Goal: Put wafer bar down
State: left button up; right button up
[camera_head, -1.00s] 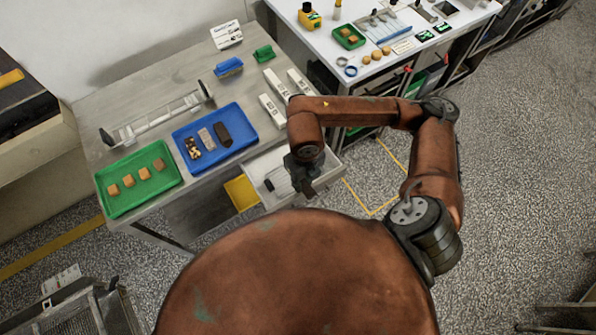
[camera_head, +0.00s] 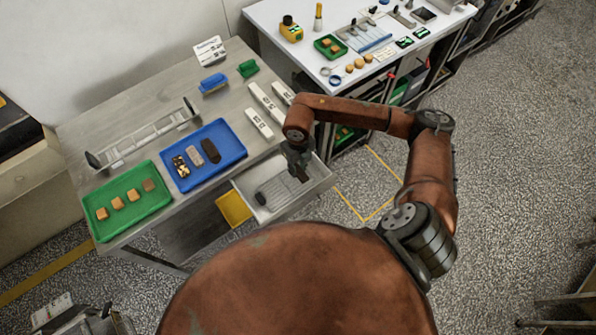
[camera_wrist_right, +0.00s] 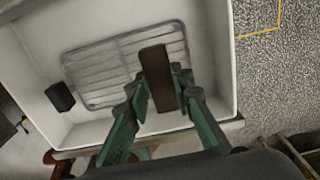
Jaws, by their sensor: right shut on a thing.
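A dark brown wafer bar (camera_wrist_right: 157,80) sits between the fingers of my right gripper (camera_wrist_right: 155,84) in the right wrist view. The gripper is shut on it. The bar is above a pale slatted mesh (camera_wrist_right: 105,68) in an open white bin (camera_wrist_right: 207,40); I cannot tell whether it touches the mesh. In the head view my right gripper (camera_head: 302,174) is over the right part of the white bin (camera_head: 322,184), and the bar is hard to make out there. My left gripper is not in view.
A small black block (camera_wrist_right: 60,96) is at the bin's left side. On the grey table (camera_head: 140,110) are a blue tray (camera_head: 235,150) with several bars, a green tray (camera_head: 155,200) with several tan pieces, and white labelled blocks (camera_head: 258,123). A yellow container (camera_head: 233,208) stands beside the bin.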

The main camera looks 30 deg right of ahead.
aim_at(298, 169)
jog(key=shift+w+d+f, duration=0.15)
jog(key=shift+f, duration=1.75)
jog(key=o, duration=0.9)
jog(key=shift+f, duration=0.1)
notch_tip(298, 169, up, 12)
jog(key=shift+r, duration=0.15)
